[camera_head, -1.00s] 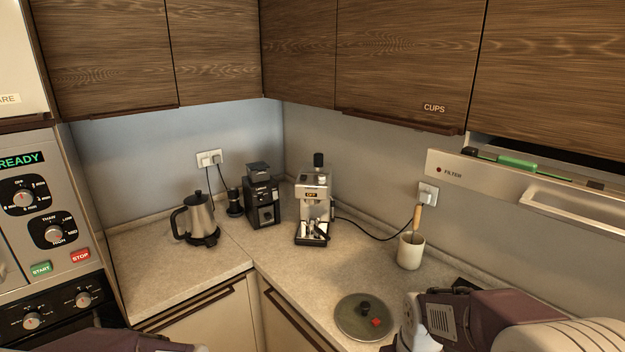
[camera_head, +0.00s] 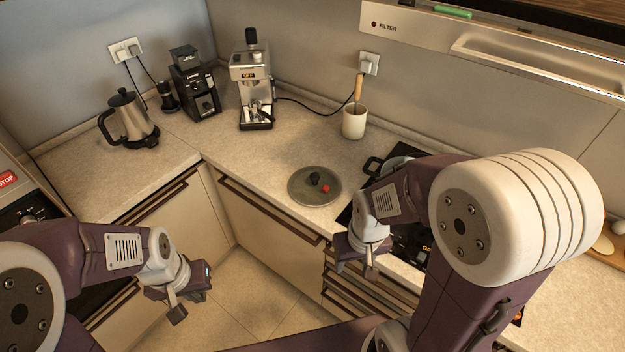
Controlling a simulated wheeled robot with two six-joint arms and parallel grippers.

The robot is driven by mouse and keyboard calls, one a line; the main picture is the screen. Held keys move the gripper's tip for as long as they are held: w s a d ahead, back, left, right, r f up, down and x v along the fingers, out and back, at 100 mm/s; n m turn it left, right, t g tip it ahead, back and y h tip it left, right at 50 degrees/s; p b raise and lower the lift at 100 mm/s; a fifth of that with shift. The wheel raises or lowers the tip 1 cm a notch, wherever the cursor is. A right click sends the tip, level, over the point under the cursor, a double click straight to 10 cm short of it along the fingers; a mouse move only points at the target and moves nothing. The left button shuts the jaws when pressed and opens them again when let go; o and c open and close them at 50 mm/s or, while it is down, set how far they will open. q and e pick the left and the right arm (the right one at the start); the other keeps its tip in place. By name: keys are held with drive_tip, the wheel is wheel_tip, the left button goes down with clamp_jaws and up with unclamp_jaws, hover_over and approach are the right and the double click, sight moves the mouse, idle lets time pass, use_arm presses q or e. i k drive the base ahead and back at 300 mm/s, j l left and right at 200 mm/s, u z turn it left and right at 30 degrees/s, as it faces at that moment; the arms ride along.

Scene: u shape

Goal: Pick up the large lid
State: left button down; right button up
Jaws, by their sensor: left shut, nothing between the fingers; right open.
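The large lid (camera_head: 303,192) is a round, dark grey-green disc with a pale rim. It lies flat on the counter, with a black knob and a small red piece on top. My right gripper (camera_head: 345,262) is open and empty, in front of the counter's edge, to the right of and nearer than the lid. My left gripper (camera_head: 180,306) is shut and empty, over the floor in front of the left cabinets, well away from the lid. Neither gripper touches the lid, and nothing covers it.
A cooktop with a pot (camera_head: 392,165) is right of the lid, partly hidden by my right arm. A utensil crock (camera_head: 354,122), espresso machine (camera_head: 253,85), grinder (camera_head: 194,90) and kettle (camera_head: 130,122) stand behind. The counter around the lid's left is clear. The range hood (camera_head: 480,40) hangs above.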

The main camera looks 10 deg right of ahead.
sight(305, 185)
drive_tip(key=i+j, duration=0.2)
drive_tip(key=i, duration=0.2)
drive_tip(key=i+j, duration=0.2)
drive_tip(key=i, duration=0.25)
